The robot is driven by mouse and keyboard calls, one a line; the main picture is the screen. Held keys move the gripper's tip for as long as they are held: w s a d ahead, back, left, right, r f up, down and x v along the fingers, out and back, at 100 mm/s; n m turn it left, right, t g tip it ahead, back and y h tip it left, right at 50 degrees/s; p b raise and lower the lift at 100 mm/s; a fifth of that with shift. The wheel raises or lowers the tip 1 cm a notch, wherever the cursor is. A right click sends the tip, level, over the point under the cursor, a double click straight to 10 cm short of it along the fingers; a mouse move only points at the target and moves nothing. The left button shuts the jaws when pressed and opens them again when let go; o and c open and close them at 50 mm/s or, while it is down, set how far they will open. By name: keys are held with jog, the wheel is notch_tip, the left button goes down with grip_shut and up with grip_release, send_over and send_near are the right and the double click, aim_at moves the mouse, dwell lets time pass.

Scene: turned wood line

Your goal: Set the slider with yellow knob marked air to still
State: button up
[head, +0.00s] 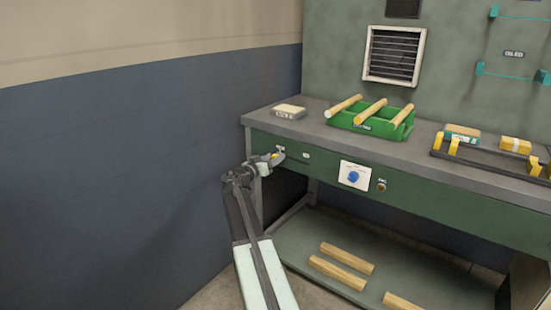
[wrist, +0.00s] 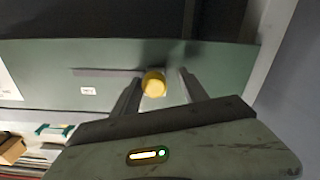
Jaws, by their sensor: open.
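The yellow knob (wrist: 154,86) of the slider sits on the green front panel of the bench. In the wrist view a dark slot (wrist: 100,72) runs left from it, with a small white label (wrist: 88,91) beside the slot, too small to read. My gripper (wrist: 157,80) is open, with one finger on each side of the knob; I cannot tell whether either touches it. In the head view the knob (head: 280,157) shows at the panel's left end, partly hidden by my gripper (head: 272,160).
A blue dial on a white plate (head: 355,176) and a red button (head: 381,185) are further right on the panel. On the bench are a pale block (head: 289,112), a green crate (head: 345,121) with several rods, and a black rack (head: 480,160). A blue wall (head: 130,180) is on the left.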

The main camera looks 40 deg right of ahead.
jog(key=s+a, duration=0.1)
jog(key=a, duration=0.6)
jog(key=shift+a, duration=0.25)
